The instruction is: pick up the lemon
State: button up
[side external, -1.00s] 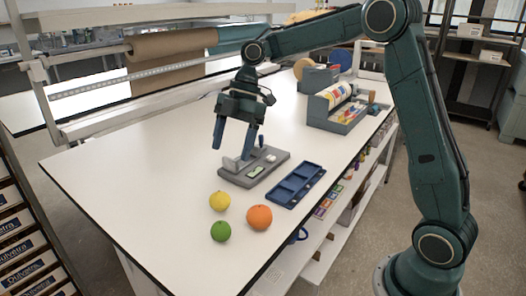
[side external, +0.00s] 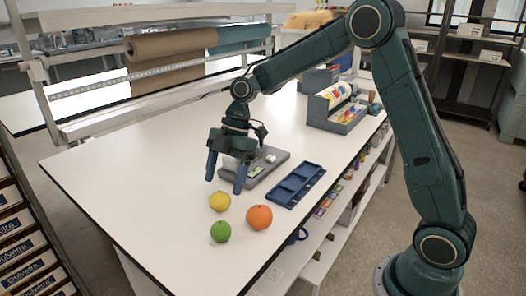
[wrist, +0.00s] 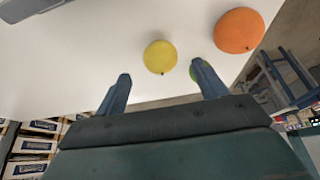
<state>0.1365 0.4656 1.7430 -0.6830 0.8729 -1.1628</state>
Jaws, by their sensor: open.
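The yellow lemon (side external: 220,201) lies on the white table near its front end, beside an orange (side external: 259,217) and a green lime (side external: 221,231). My gripper (side external: 224,187) is open and empty, above the table just behind the lemon. In the wrist view the lemon (wrist: 160,57) shows beyond the fingertips, between their lines and nearer the right finger. In that view my gripper (wrist: 162,80) has its fingers wide apart. The orange (wrist: 239,30) is at upper right, and the lime (wrist: 197,70) is mostly hidden behind the right finger.
A blue compartment tray (side external: 297,184) lies right of the fruit, near the table edge. A grey fixture board (side external: 277,164) lies behind my gripper. A grey organizer (side external: 340,117) stands farther back. The table's left side (side external: 120,165) is clear.

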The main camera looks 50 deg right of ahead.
aim_at(220, 198)
jog(key=shift+a+f, duration=0.1)
jog(key=shift+f, duration=0.2)
jog(key=shift+x, duration=2.6)
jog(key=shift+s, duration=0.1)
jog(key=shift+r, duration=0.1)
jog(key=c, duration=1.1)
jog(key=shift+r, duration=0.15)
notch_tip(220, 198, up, 20)
jog(key=shift+f, duration=0.2)
